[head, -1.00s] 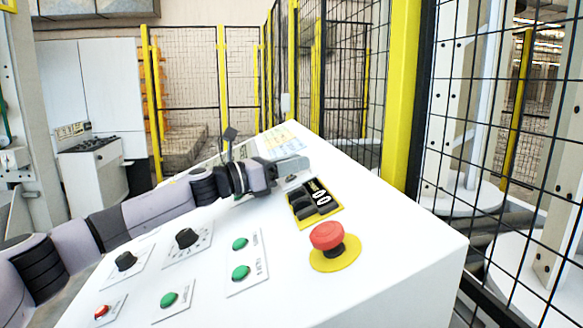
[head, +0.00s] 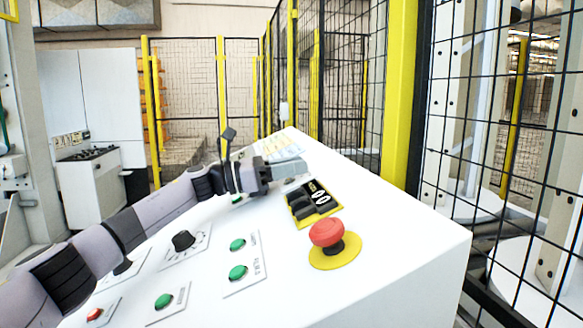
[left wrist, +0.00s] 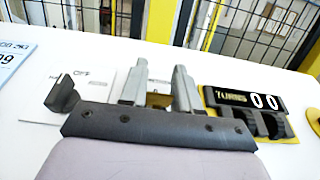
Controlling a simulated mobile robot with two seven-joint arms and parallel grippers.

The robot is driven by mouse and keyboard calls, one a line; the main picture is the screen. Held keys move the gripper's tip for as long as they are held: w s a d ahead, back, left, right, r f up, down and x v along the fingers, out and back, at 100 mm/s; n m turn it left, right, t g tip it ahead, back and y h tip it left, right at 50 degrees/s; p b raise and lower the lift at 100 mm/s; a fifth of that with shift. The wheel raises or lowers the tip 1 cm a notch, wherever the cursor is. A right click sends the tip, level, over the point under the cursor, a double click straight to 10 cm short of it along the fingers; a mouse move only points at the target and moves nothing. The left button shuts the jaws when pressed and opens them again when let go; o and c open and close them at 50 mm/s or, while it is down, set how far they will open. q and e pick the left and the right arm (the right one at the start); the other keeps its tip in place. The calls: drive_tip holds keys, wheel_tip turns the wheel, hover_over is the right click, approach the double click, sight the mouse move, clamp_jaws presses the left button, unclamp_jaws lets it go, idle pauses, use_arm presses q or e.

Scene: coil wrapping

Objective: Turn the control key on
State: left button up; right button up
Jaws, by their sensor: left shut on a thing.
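My left gripper (head: 289,170) reaches over the white sloping control panel (head: 375,215), just beyond the black counter block. In the left wrist view my left gripper (left wrist: 158,82) has its two grey fingers down at the panel. A small brass-coloured piece, apparently the control key (left wrist: 158,100), shows between the fingers, and they are shut on it. Most of the key is hidden by the fingers and the dark wrist plate. An "OFF" label (left wrist: 82,71) is printed left of the fingers. The key cannot be made out in the head view. My right gripper is not in view.
The "TURNS" counter (left wrist: 245,101) on its yellow plate is close right of the fingers. A red mushroom button (head: 327,234) stands nearer on the panel. Green buttons (head: 237,272) and a black knob (head: 183,240) lie near my arm. A mesh fence (head: 490,150) runs along the right.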

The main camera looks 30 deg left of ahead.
use_arm(q)
drive_tip(key=o, duration=1)
drive_tip(key=shift+c, duration=0.2)
drive_tip(key=b+v, duration=0.2)
drive_tip(key=v, duration=0.4)
drive_tip(key=shift+a+f, duration=0.1)
drive_tip(key=shift+a, duration=0.05)
drive_tip(key=shift+s+a, duration=0.3)
drive_tip(key=shift+s, duration=0.05)
